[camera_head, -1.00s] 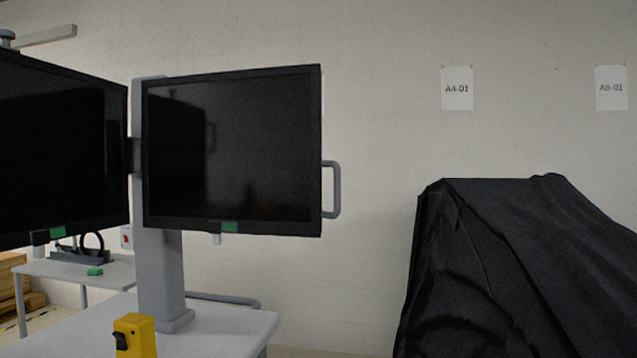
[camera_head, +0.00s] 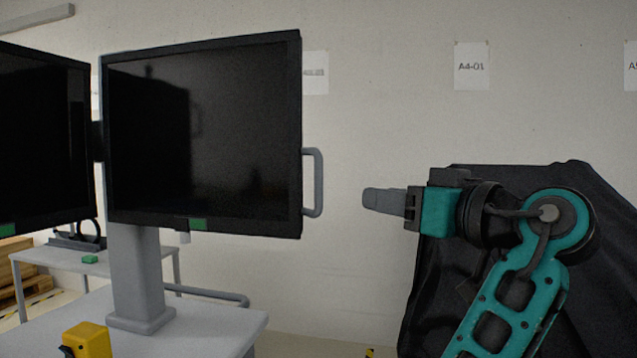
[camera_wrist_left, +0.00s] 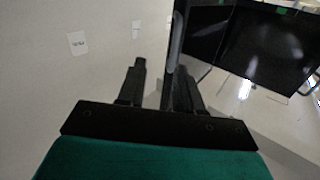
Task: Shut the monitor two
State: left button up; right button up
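Two black monitors stand on a grey post. The right-hand monitor (camera_head: 200,140) faces me at an angle, with a grey handle (camera_head: 318,182) on its right edge. The left-hand monitor (camera_head: 40,140) is cut off by the picture edge. I cannot tell which one is monitor two. My left gripper (camera_head: 385,200), on a teal arm, points left at the handle, apart from it in the head view. In the left wrist view its fingers (camera_wrist_left: 158,85) are spread, with the handle (camera_wrist_left: 176,40) just beyond them. My right gripper is not in view.
The post rises from a grey cart top (camera_head: 205,330) with a yellow device (camera_head: 88,340) on it. A black-covered cart (camera_head: 425,300) stands behind my arm at right. A side table (camera_head: 55,258) is at left. The wall between handle and arm is clear.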

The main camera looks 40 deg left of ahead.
aim_at(322, 177)
pick_arm(q)
jog(key=shift+n+g, duration=0.6)
jog(key=shift+n, duration=0.3)
jog(key=a, duration=0.4)
jog(key=a+r+p, duration=0.1)
jog(key=a, duration=0.3)
jog(key=a+r+p, duration=0.1)
jog(key=a, duration=0.3)
jog(key=shift+s+a+r, duration=0.2)
jog(key=shift+s, duration=0.2)
grip_shut()
